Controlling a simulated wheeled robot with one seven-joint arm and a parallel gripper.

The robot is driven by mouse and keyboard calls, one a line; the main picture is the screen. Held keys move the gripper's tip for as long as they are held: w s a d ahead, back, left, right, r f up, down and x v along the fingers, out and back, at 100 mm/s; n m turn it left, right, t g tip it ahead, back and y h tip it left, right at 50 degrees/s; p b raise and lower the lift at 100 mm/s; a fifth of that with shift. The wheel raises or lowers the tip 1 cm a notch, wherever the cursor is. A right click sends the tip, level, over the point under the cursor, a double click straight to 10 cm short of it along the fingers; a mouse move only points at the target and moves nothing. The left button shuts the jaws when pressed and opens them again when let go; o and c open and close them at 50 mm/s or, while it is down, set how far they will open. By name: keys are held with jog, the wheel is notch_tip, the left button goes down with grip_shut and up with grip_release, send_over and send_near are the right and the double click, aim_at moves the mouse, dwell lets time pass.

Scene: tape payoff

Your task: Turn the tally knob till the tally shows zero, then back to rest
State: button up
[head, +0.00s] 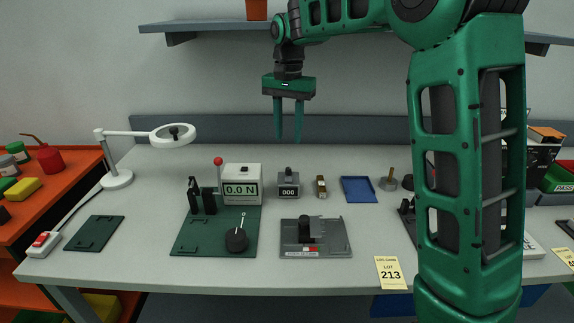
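The tally (288,184) is a small grey box in the middle of the bench, with a dark display that appears to read 000. A small dark knob (289,170) shows at its top; which way it is turned is too small to tell. My gripper (289,139) hangs above and behind the tally in the picture, fingers pointing down. Its two green fingers are apart with nothing between them. It is not touching the tally or the knob.
A small brass-and-black item (321,186) and a blue tray (358,190) lie to the right. A grey plate fixture (330,246) sits in front.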

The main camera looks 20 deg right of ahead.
aim_at(288, 168)
notch_tip(288, 168, down, 11)
jog(key=shift+r, duration=0.15)
dwell(0.4)
grip_shut()
